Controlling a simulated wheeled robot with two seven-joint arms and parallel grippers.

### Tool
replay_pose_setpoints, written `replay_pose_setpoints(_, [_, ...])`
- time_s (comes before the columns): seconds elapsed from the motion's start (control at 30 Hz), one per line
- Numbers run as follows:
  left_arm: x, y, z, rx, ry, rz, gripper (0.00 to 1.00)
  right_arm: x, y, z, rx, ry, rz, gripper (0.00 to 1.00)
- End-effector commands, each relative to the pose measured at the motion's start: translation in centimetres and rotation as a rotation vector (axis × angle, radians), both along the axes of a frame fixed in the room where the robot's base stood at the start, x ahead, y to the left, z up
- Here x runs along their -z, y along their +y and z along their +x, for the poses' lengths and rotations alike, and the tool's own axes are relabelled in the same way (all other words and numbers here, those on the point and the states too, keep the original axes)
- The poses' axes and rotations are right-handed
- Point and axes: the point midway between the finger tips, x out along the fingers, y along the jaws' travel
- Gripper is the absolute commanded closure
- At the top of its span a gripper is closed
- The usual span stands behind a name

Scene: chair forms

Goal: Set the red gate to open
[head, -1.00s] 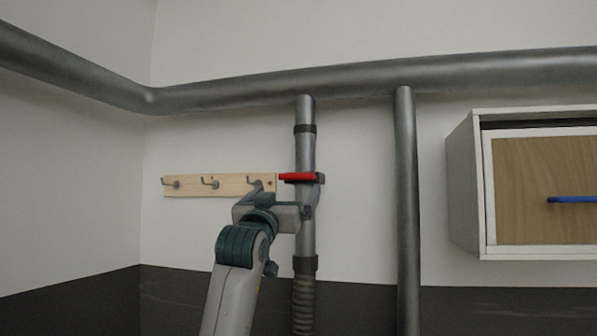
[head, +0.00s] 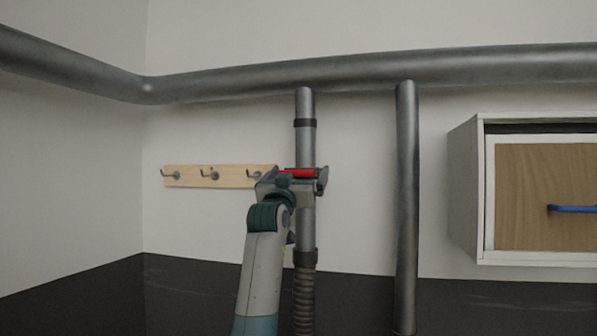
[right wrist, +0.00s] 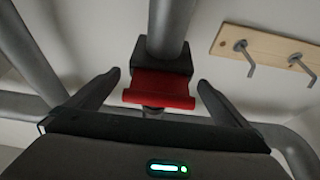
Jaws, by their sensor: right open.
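The red gate (head: 297,173) is a flat red piece in a dark collar on the vertical grey pipe (head: 305,145). My right gripper (head: 300,182) is in front of the pipe at the gate's height and partly covers it. In the right wrist view the red gate (right wrist: 160,89) lies between the two open fingers of the right gripper (right wrist: 158,78), with a gap on each side. The dark block (right wrist: 163,60) of the collar sits behind the red piece. My left gripper is not in view.
A wooden rail (head: 222,176) with hooks is on the wall left of the pipe. A second vertical pipe (head: 406,200) stands to the right. A cabinet (head: 462,190) with a blue handle (head: 573,209) is at the far right. A thick pipe (head: 450,68) runs above.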

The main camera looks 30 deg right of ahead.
Motion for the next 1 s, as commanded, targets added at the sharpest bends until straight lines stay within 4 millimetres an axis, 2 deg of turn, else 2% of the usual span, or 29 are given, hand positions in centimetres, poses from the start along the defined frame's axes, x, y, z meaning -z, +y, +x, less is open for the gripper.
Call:
replay_pose_setpoints(0.17, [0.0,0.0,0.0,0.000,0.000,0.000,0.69,0.0,0.0,0.0,0.000,0.000,0.000,0.00])
replay_pose_setpoints(0.4, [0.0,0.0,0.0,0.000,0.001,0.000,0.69,0.0,0.0,0.0,0.000,0.000,0.000,0.54])
replay_pose_setpoints(0.57, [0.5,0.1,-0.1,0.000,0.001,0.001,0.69,0.2,0.4,-0.2,-0.001,0.000,0.000,0.54])
replay_pose_setpoints(0.83, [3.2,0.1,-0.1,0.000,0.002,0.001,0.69,0.6,3.1,-2.5,-0.002,-0.002,0.002,0.54])
replay_pose_setpoints(1.0, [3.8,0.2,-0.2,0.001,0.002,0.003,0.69,0.2,4.2,-3.5,-0.001,0.000,0.000,0.54])
